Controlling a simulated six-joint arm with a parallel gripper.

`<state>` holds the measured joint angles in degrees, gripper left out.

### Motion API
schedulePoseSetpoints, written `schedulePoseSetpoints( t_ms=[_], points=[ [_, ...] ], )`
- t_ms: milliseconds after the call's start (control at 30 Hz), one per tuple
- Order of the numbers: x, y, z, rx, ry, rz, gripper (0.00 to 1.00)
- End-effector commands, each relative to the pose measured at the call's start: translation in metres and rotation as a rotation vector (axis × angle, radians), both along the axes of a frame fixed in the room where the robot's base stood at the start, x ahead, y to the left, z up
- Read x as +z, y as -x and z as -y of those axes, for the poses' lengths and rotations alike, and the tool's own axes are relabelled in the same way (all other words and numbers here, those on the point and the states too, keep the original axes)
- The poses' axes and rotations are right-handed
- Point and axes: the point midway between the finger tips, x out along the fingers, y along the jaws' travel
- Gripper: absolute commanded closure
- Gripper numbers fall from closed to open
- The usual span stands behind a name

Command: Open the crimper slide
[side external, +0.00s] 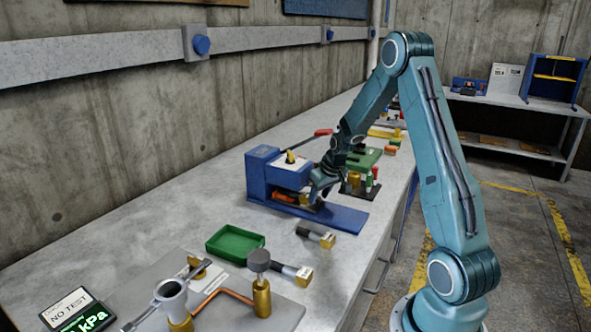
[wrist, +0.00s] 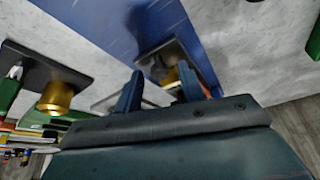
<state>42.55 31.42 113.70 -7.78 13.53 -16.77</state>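The crimper is a blue machine (side external: 262,172) with a pale top plate, standing on a long blue base plate (side external: 340,216). A grey slide block (wrist: 168,58) lies on the blue plate in the wrist view, with a small brass piece (wrist: 171,76) at its near end. My gripper (side external: 316,197) is low at the crimper's front, over the base plate. In the wrist view my gripper (wrist: 160,84) has its two fingers apart, with the brass piece between or just beyond the tips. I cannot tell whether they touch it. My gripper partly hides the slide in the side view.
A green tray (side external: 236,243) and a dark cylinder with a brass end (side external: 316,235) lie in front of the crimper. A red-tipped lever (side external: 322,132) and a green block (side external: 364,158) are behind it. Copper pipe fittings (side external: 225,297) stand at the near end.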

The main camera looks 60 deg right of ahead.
Motion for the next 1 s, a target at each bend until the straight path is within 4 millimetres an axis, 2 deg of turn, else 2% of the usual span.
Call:
schedulePoseSetpoints(
  t_ms=[33,167,200,433,567,1000],
  points=[
    [0.0,0.0,0.0,0.0,0.0,0.0,0.71],
    [0.0,0.0,0.0,0.0,0.0,0.0,0.96],
    [0.0,0.0,0.0,0.0,0.0,0.0,1.0],
    [0.0,0.003,0.0,-0.001,-0.001,-0.001,1.0],
    [0.0,0.015,0.001,-0.003,-0.001,-0.002,1.0],
    [0.0,0.095,0.002,-0.006,0.0,-0.001,1.0]
  ],
)
